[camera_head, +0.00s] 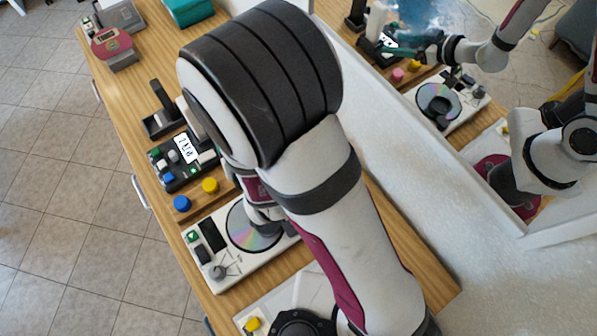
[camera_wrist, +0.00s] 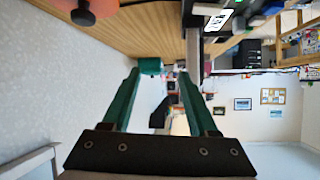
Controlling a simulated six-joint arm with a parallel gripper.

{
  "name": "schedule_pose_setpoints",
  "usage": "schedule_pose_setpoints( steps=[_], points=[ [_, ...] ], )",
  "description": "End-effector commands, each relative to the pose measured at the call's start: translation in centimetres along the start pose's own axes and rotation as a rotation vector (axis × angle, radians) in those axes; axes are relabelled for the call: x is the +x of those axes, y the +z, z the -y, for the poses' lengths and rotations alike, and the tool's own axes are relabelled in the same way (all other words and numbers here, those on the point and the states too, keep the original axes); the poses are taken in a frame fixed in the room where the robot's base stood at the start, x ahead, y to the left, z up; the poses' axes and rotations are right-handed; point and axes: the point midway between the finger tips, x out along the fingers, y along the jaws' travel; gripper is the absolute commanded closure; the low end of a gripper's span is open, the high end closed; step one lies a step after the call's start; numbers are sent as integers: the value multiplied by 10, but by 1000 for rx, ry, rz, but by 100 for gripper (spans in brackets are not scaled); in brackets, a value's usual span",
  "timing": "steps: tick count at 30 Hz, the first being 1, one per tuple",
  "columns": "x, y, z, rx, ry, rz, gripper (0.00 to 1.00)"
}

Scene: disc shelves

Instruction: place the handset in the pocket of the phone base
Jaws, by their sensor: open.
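My gripper (camera_wrist: 165,70) shows in the wrist view with two green fingers spread apart and nothing clearly held between them. In the head view my arm hides it, though the mirror shows its green fingers beside the black-and-white units. A black stand with an upright post (camera_head: 162,108) is on the wooden counter, left of my arm; it may be the phone base, but I cannot tell. A white upright piece (camera_head: 184,108) beside it is partly hidden by my arm. I cannot clearly identify the handset or the pocket.
A button panel (camera_head: 183,160), blue knob (camera_head: 182,203), yellow knob (camera_head: 210,185) and disc player (camera_head: 208,252) line the counter (camera_head: 140,92). A red-and-grey device (camera_head: 113,48) and teal box (camera_head: 188,10) are farther back. A mirror (camera_head: 470,150) stands along the right.

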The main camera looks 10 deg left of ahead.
Motion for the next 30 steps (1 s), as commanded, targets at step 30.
schedule_pose_setpoints(
  steps=[30],
  points=[
    [-309,33,-111,1019,487,896,40]
  ],
)
